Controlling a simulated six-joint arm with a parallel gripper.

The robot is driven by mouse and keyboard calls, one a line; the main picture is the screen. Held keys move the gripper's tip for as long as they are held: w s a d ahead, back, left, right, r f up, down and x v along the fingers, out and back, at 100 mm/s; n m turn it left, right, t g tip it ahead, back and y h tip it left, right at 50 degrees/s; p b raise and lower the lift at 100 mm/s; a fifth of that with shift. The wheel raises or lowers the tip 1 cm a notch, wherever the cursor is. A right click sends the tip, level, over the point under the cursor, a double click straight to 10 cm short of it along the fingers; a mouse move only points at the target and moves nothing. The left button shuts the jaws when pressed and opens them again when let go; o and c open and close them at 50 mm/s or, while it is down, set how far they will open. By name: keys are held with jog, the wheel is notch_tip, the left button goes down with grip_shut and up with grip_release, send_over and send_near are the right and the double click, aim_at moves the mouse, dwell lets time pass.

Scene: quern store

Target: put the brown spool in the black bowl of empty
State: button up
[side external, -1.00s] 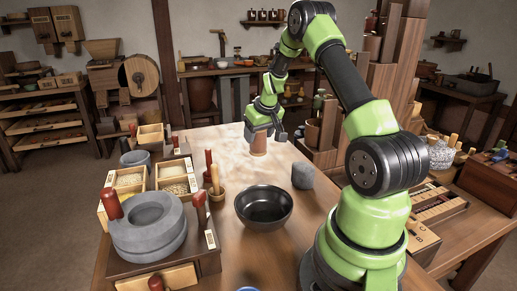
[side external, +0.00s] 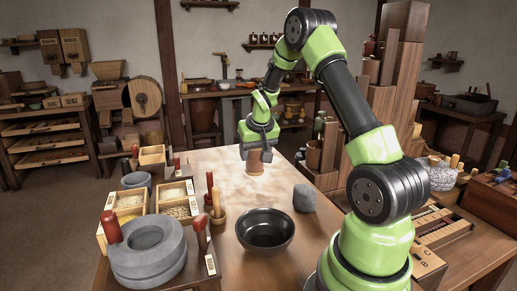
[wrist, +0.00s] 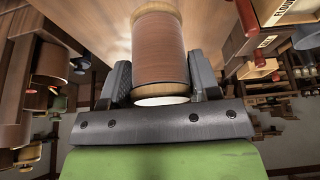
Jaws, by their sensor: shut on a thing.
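The brown spool (side external: 255,162) is upright between the fingers of my gripper (side external: 258,148), over the pale far part of the table. Whether its base clears the table is hard to tell. In the wrist view, the spool (wrist: 160,48) shows a brown wound body with lighter ends, and my gripper (wrist: 162,82) is shut on it, one finger at each side. The black bowl (side external: 265,230) stands on the table nearer the side camera, well apart from the spool. Its dark inside looks empty. It is not seen in the wrist view.
A grey stone (side external: 304,198) stands right of the bowl. A small pot with a wooden handle (side external: 217,218), grain boxes (side external: 175,205) and a grey quern (side external: 147,250) stand on the left. Tall wooden blocks (side external: 385,95) rise behind my arm. The table between spool and bowl is clear.

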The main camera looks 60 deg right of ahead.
jog(key=s+a+r+m+g+y, duration=0.15)
jog(key=s+a+m+g, duration=0.3)
jog(key=a+m, duration=0.5)
jog(key=s+a+r+m+g+h, duration=0.1)
jog(key=s+a+r+m+g, duration=0.35)
jog(key=m, duration=0.75)
jog(key=shift+t+y, duration=0.25)
jog(key=shift+t, duration=0.65)
jog(key=shift+s+a+f, duration=0.1)
jog(key=shift+a+f, duration=0.05)
jog(key=shift+f, duration=1.85)
jog(key=shift+s+a+f, duration=0.1)
jog(key=shift+a+f, duration=0.1)
jog(key=shift+f, duration=1.85)
jog(key=shift+a+f, duration=0.15)
jog(key=shift+f, duration=1.85)
jog(key=o, duration=1)
jog(key=shift+r, duration=3.55)
